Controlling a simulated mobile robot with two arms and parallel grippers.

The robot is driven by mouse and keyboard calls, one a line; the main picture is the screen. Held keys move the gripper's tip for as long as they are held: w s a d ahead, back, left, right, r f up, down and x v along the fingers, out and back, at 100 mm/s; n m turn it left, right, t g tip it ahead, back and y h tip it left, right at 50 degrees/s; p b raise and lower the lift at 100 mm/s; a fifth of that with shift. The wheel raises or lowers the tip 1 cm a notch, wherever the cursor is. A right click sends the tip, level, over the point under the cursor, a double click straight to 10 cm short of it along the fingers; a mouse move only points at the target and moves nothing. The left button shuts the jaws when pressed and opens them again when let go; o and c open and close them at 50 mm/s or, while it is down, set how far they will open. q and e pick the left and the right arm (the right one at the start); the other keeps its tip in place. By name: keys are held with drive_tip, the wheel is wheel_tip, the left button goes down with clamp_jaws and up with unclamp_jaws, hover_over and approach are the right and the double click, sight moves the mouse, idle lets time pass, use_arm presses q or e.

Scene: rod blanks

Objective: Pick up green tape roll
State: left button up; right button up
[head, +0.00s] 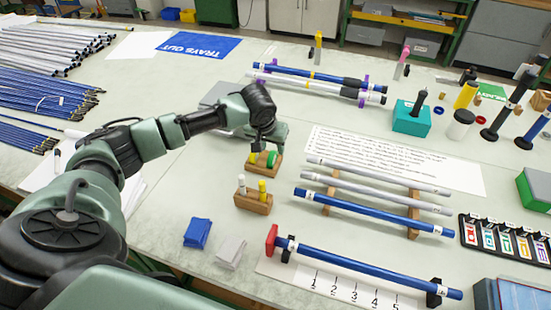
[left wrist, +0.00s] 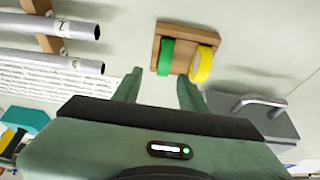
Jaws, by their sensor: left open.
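The green tape roll (head: 272,159) stands on edge beside a yellow tape roll (head: 253,157) in a small wooden holder (head: 267,171), near the middle of the table. My left gripper (head: 266,146) is just above this holder in the head view and partly covers the rolls. In the left wrist view the green roll (left wrist: 165,57) lies just ahead of the left gripper (left wrist: 160,84), roughly between its two spread, empty fingers. The yellow roll (left wrist: 202,63) is beside it, near the right finger. My right gripper is in neither view.
A wooden block (head: 250,203) with upright yellow and white pieces stands just in front. Blue and grey rods rest on wooden supports (head: 413,213) to the right. A grey plate-like object (left wrist: 262,118) with a handle is near the gripper. Blue and grey pads (head: 198,232) lie at the front.

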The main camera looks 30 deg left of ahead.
sight(272, 153)
use_arm(q)
drive_tip(key=shift+a+f+p, duration=0.25)
drive_tip(key=shift+f+p, duration=0.05)
drive_tip(key=shift+f, duration=0.4)
drive_tip(key=x, duration=0.4)
drive_tip(key=shift+w+a+p, duration=0.1)
drive_tip(key=shift+w+p, duration=0.05)
drive_tip(key=shift+p, duration=0.15)
drive_tip(key=shift+w+f, duration=0.1)
drive_tip(key=shift+f, duration=0.05)
drive_tip(key=c, duration=0.7)
clamp_jaws()
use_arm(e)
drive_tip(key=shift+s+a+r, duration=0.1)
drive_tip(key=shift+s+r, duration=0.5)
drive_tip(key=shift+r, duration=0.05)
